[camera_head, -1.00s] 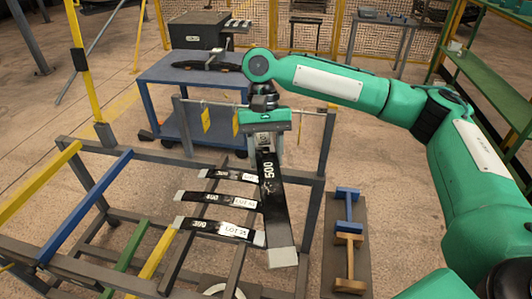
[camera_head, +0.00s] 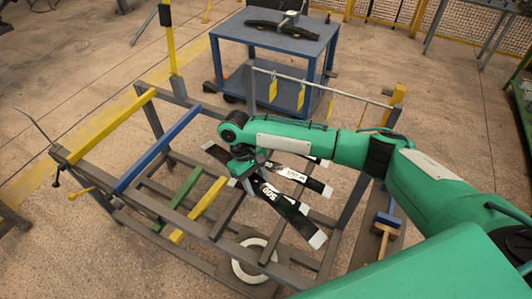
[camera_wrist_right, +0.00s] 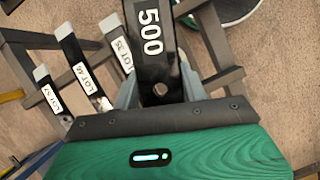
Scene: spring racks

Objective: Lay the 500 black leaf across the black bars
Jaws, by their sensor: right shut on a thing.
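My right gripper (camera_head: 246,180) is shut on one end of the 500 black leaf (camera_head: 278,203), a black strip with a pale end. The leaf slants down to the right in the head view, above the rack's dark bars (camera_head: 227,213). In the right wrist view the leaf (camera_wrist_right: 148,35) runs away from between the fingers (camera_wrist_right: 160,90). Other black leaves with white lot labels (camera_head: 291,174) lie beneath and behind it, partly hidden by my arm; they also show at left in the wrist view (camera_wrist_right: 82,72). I cannot tell whether the held leaf touches the bars. My left gripper is not in view.
The rack also has a yellow bar (camera_head: 105,127), a blue bar (camera_head: 155,152) and a green bar (camera_head: 183,195) to the left. A white ring (camera_head: 238,270) lies low at the front. A blue cart (camera_head: 283,40) stands behind. A rail with yellow tags (camera_head: 273,90) crosses the back.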

